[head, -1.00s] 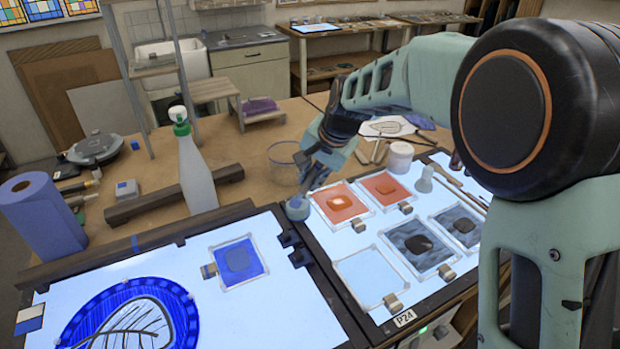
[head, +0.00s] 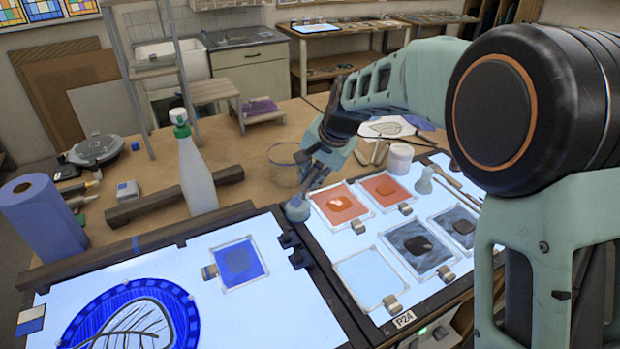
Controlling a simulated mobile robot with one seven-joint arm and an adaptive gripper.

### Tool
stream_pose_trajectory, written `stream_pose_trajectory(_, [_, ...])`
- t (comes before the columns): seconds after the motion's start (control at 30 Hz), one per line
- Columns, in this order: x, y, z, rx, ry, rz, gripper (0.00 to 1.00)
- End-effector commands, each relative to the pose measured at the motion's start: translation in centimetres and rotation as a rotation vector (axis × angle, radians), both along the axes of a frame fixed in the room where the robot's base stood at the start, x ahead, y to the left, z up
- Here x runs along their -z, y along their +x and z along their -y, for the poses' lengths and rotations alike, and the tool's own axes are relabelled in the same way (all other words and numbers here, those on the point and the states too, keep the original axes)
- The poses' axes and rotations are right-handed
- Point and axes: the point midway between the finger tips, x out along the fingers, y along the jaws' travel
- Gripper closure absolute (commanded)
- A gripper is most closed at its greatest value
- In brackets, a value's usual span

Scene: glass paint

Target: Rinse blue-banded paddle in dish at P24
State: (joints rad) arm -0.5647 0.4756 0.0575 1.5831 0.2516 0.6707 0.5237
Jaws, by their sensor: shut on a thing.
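My gripper (head: 310,170) points down at the far left corner of the right light panel (head: 322,262). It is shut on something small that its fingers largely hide. A small blue-grey rounded piece (head: 297,209) shows just below the fingers. I cannot tell whether it is the held thing, and no blue-banded paddle can be made out in the grip. The P24 label (head: 404,319) is on the right panel's front edge. A clear, pale square dish (head: 369,279) lies behind it, with a small block (head: 392,304) at its right edge.
A blue dish (head: 239,262) lies on the left panel.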

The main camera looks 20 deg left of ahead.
Motion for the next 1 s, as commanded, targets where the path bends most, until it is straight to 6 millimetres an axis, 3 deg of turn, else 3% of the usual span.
stream_pose_trajectory(0.47, [0.0,-1.1,0.4,0.0,0.001,0.001,1.0])
stream_pose_trajectory(1.0, [0.0,-0.1,0.0,0.0,0.001,0.001,1.0])
